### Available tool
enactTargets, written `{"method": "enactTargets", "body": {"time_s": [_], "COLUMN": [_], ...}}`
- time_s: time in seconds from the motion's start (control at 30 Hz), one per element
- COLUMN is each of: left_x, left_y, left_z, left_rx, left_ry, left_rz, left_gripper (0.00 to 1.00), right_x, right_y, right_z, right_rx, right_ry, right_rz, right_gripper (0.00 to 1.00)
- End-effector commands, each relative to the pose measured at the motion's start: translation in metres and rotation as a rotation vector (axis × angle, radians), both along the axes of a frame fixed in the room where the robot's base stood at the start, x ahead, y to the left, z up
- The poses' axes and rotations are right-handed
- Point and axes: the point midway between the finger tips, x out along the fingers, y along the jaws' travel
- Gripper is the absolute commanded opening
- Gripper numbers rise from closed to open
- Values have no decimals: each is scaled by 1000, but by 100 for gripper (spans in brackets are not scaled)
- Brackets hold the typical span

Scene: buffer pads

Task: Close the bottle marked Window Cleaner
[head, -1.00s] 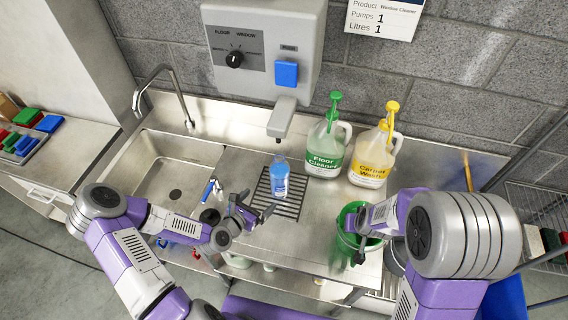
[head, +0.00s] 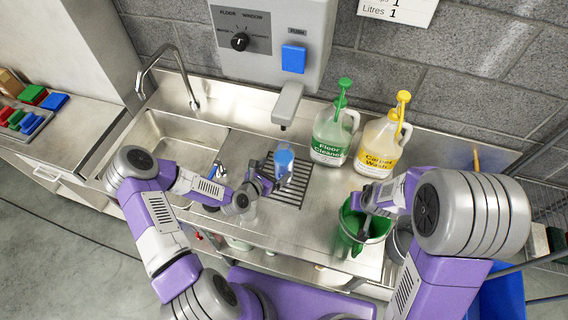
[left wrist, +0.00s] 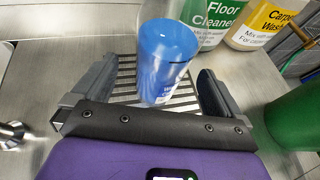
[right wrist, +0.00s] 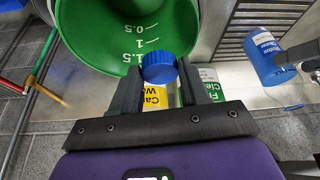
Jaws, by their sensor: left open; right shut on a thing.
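The Window Cleaner bottle (head: 283,163) is blue and stands upright on the drain grate; it also shows in the left wrist view (left wrist: 166,58) and the right wrist view (right wrist: 265,58). My left gripper (head: 268,178) is open at the bottle, with its fingers (left wrist: 155,88) on either side of it in the left wrist view. Whether they touch it I cannot tell. My right gripper (right wrist: 160,82) is shut on a blue cap (right wrist: 159,68), over the near side of the green bucket (head: 350,236). The head view hides the cap.
The Floor Cleaner jug (head: 333,135) and the Carpet Wash jug (head: 380,145) stand behind and right of the grate (head: 291,192). The dispenser spout (head: 287,103) hangs above and behind the bottle. The sink (head: 178,138) lies to the left.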

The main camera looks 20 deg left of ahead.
Motion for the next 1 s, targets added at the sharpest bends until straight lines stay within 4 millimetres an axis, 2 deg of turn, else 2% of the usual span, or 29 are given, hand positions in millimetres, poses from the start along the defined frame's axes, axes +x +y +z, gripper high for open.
{"method": "enactTargets", "body": {"time_s": [0.13,0.47,0.8,1.0], "left_x": [10,11,47,56], "left_y": [-3,-4,-22,-24], "left_z": [-5,-5,-17,-23], "left_rx": [0,1,1,1], "left_ry": [1,1,-2,1], "left_rz": [0,1,-1,1], "left_gripper": [100,100,100,100], "right_x": [0,0,0,0], "right_y": [0,0,0,0], "right_z": [2,2,13,14], "right_rx": [0,0,0,0], "right_ry": [0,0,0,0], "right_rz": [0,0,0,0], "right_gripper": [17,17,17,17]}}
